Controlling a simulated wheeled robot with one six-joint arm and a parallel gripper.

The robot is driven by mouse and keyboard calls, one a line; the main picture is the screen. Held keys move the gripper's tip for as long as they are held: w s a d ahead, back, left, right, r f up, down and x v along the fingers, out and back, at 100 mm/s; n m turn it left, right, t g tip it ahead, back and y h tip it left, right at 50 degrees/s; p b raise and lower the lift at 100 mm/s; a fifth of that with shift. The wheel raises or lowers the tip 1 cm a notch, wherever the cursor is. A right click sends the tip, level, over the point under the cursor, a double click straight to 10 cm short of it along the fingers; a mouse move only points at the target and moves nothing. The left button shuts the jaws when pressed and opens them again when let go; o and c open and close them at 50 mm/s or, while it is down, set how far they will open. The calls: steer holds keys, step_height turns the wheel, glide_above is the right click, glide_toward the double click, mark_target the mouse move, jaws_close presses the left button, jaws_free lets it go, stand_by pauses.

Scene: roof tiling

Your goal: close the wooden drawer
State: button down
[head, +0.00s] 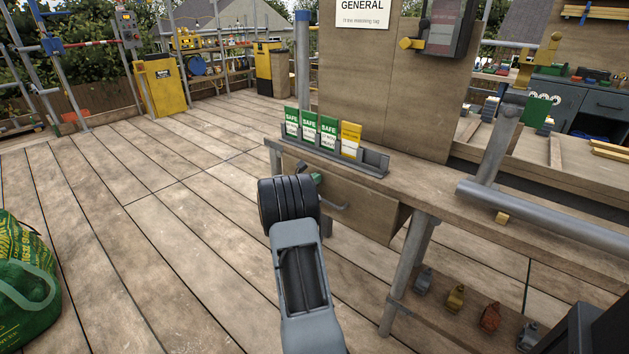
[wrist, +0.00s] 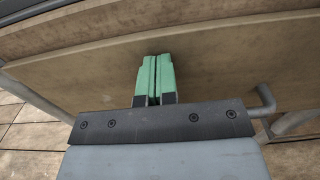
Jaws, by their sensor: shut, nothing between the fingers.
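The wooden drawer (head: 365,212) is under the bench top in the head view, with a grey bar handle (head: 333,205) on its front. How far it stands out from the bench is hard to tell. My gripper (head: 317,178) is at the left part of the drawer front, left of the handle. In the wrist view its green fingers (wrist: 156,80) are shut together with nothing between them, pointing at the drawer's wooden front (wrist: 215,75). Whether the tips touch the wood cannot be told. The handle's end (wrist: 265,99) shows at right.
The wooden bench top (head: 440,187) carries a grey rack (head: 375,163) of green and yellow tags above the drawer. A grey pipe (head: 545,215) lies further right. A bench leg (head: 404,275) and a low shelf with several clamps stand below.

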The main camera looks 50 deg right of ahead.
steer(key=shift+d+r, duration=0.1)
steer(key=shift+r, duration=0.1)
steer(key=a+p, duration=0.2)
steer(key=a, duration=1.2)
steer(key=shift+f, duration=0.2)
steer(key=s+a+r+m+g+y+p, duration=0.1)
steer(key=s+a+r+m+y+p, duration=0.25)
steer(key=r+p, duration=0.3)
steer(key=s+a+r+m+g+y+p, duration=0.1)
steer(key=s+a+r+m+y+p, duration=0.15)
steer(key=a+r+m+p, duration=0.4)
steer(key=s+a+r+m+t+y+p, duration=0.2)
steer(key=s+a+r+y+p, duration=0.1)
steer(key=a+r+y+p, duration=0.1)
steer(key=s+a+r+m+t+y+p, duration=0.1)
steer(key=s+a+r+m+y+p, duration=0.2)
steer(key=a+r+p, duration=0.3)
steer(key=s+a+r+m+t+y+p, duration=0.2)
steer(key=s+a+r+y+p, duration=0.1)
steer(key=a+r, duration=0.6)
steer(key=a+y+p, duration=0.1)
steer(key=a+p, duration=0.1)
steer(key=a, duration=0.2)
steer(key=shift+s+a+r+m+t+y, duration=0.2)
steer(key=shift+s+m+t+y, duration=0.1)
steer(key=shift+y, duration=0.1)
